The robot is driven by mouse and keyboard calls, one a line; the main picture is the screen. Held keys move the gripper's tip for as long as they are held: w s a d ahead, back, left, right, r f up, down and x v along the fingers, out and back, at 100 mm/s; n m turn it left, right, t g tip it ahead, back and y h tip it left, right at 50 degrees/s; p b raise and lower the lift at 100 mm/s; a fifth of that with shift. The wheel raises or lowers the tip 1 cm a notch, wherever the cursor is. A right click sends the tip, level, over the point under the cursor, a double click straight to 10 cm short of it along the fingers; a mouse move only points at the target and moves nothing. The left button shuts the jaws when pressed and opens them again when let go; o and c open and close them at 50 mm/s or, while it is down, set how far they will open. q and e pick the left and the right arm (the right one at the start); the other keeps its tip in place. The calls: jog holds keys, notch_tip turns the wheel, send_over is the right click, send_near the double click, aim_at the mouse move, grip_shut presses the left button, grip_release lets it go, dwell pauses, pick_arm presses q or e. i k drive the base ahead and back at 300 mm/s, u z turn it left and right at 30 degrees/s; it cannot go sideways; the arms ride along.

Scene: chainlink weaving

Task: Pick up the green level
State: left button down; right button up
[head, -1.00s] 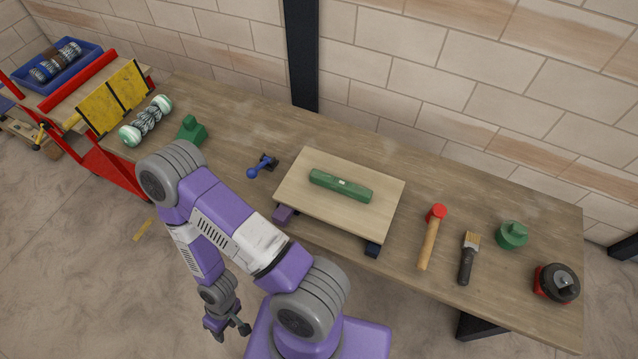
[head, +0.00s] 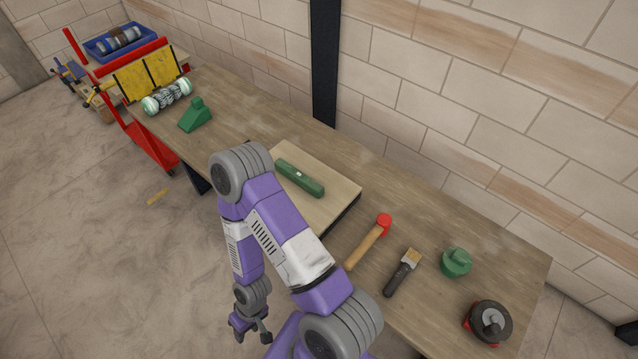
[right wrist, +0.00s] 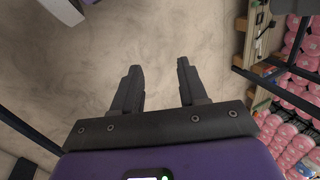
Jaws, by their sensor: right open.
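The green level (head: 300,178) lies flat on a light wooden board (head: 322,213) on the workbench, in the head view. My right gripper (head: 251,336) hangs low in front of the bench, over the floor and well apart from the level. In the right wrist view the right gripper (right wrist: 158,72) has its two dark fingers spread with nothing between them, above bare floor. The level is not seen in that view. My right arm's elbow covers the left part of the board. My left gripper is not seen.
On the bench (head: 420,215), a red-headed hammer (head: 368,241), a brush (head: 403,272), a green round object (head: 456,262) and a black-and-red round object (head: 488,321) lie right of the board. A green wedge-shaped object (head: 196,115) stands left. A brick wall (head: 440,80) runs behind.

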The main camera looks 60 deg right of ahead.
aim_at(316, 189)
jog(key=z, duration=1.5)
